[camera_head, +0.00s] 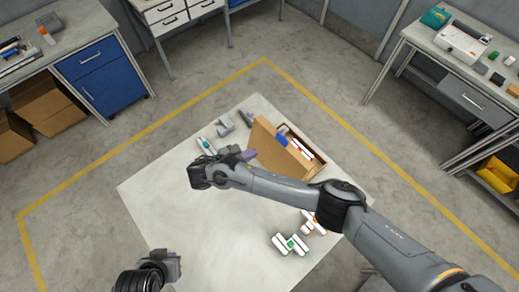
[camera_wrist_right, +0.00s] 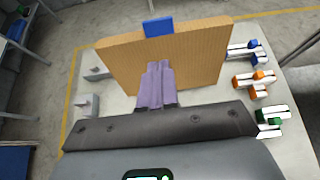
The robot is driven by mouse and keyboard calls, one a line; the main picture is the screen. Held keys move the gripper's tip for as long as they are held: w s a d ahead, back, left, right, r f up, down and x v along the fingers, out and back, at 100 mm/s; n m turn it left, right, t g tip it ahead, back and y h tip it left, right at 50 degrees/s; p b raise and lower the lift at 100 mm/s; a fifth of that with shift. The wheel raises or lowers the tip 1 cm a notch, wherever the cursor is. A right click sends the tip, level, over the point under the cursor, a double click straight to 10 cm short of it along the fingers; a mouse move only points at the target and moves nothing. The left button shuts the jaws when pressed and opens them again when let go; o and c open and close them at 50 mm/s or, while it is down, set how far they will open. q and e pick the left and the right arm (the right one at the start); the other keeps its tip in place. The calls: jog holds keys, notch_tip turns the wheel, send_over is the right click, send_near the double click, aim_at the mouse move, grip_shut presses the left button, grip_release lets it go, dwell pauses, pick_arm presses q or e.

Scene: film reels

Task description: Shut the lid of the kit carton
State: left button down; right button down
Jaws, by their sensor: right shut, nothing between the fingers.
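The kit carton (camera_head: 318,163) stands on the pale work surface, with white and red items visible inside. Its brown lid (camera_head: 266,146) is open and raised on the carton's left side, with a blue tab (camera_head: 281,140) at its edge. In the right wrist view the lid (camera_wrist_right: 200,65) stands up like a board, its blue tab (camera_wrist_right: 158,26) on top. My right gripper (camera_head: 246,155) has its purple fingers together and empty, at the outer face of the lid; they also show in the wrist view (camera_wrist_right: 156,72). I cannot tell whether they touch. My left gripper (camera_head: 168,264) is at lower left, away from the carton; its jaws are unclear.
White pieces with green (camera_head: 290,243) and orange (camera_head: 314,222) parts lie below my right arm. Grey brackets (camera_head: 225,123) and a white piece with a teal part (camera_head: 206,146) lie left of the carton. The surface's left part is clear. Workbenches stand around the yellow floor line.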

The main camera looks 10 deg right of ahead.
aim_at(281, 140)
jog(key=x, duration=0.4)
jog(key=b+x, duration=0.1)
jog(key=x, duration=0.3)
jog(key=b+x, duration=0.1)
jog(key=x, duration=0.3)
jog(key=shift+w+d+r, duration=0.15)
jog(key=shift+d+r, duration=0.05)
jog(key=shift+r, duration=0.1)
jog(key=shift+w+d+f, duration=0.25)
jog(key=shift+w+d, duration=0.05)
jog(key=shift+d, duration=0.2)
jog(key=shift+d, duration=0.1)
